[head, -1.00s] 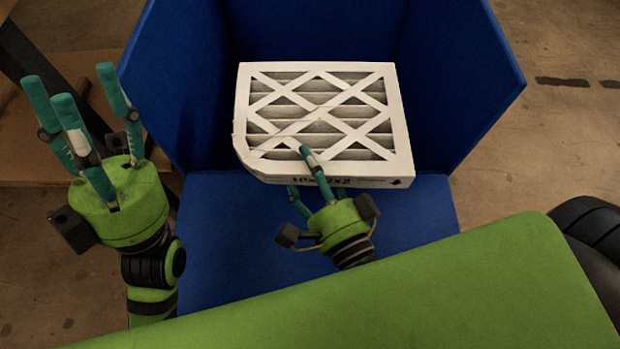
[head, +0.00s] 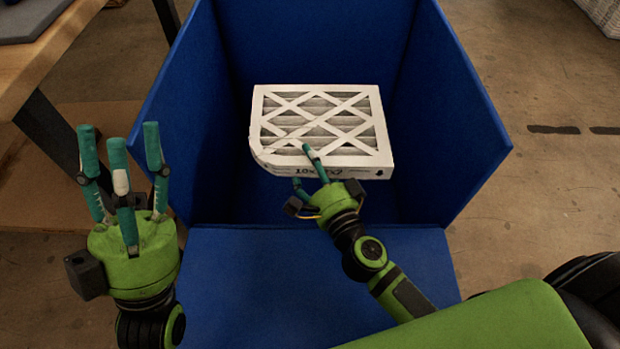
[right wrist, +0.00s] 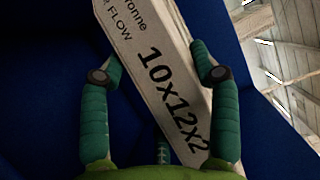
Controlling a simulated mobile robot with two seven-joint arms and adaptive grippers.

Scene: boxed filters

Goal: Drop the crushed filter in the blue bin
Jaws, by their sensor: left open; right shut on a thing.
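The crushed filter (head: 322,125) is a white-framed pleated panel with a cardboard lattice and one cut-in, crumpled corner at its near left. My right gripper (head: 312,172) is shut on its near edge and holds it within the walls of the blue bin (head: 472,130). In the right wrist view the fingers (right wrist: 158,85) clasp the filter's edge (right wrist: 165,75), printed 10x12x2. Whether the filter touches the bin's floor cannot be told. My left gripper (head: 125,165) is open and empty, left of the bin, fingers pointing up.
The bin's lowered front panel (head: 290,290) slopes toward me. A wooden table (head: 40,55) with a dark leg stands at the upper left. A white woven basket (head: 603,14) is at the top right.

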